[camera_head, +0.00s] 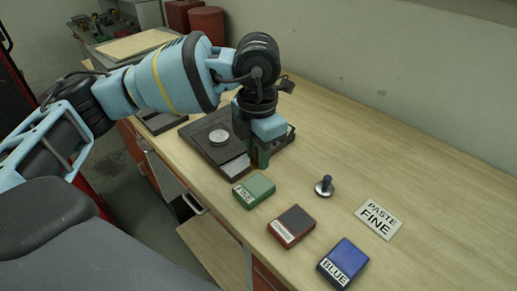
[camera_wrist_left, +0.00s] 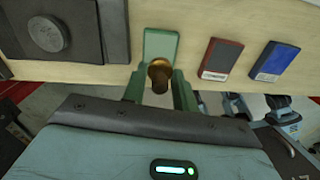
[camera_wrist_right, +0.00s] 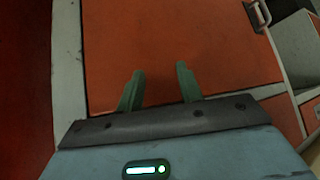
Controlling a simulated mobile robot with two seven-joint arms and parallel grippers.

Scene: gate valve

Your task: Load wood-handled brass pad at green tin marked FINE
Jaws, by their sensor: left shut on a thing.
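The green tin (camera_head: 254,190) lies on the bench with a white label on its near side; the lettering is too small to read surely. It also shows in the left wrist view (camera_wrist_left: 161,45). My left gripper (camera_head: 262,161) points down above the bench, just behind the tin. It is shut on the brass pad (camera_wrist_left: 158,68) by its brown wooden handle (camera_wrist_left: 160,86); in the head view the fingers hide the pad. In the left wrist view the pad overlaps the tin's near edge; I cannot tell if they touch. My right gripper (camera_wrist_right: 158,88) is open and empty before an orange panel.
A red tin (camera_head: 291,226) and a blue tin (camera_head: 343,262) marked BLUE lie right of the green one. A dark-handled pad (camera_head: 325,187) stands behind them, near a PASTE FINE card (camera_head: 379,218). A dark plate (camera_head: 195,131) with a grey disc (camera_head: 219,137) lies left.

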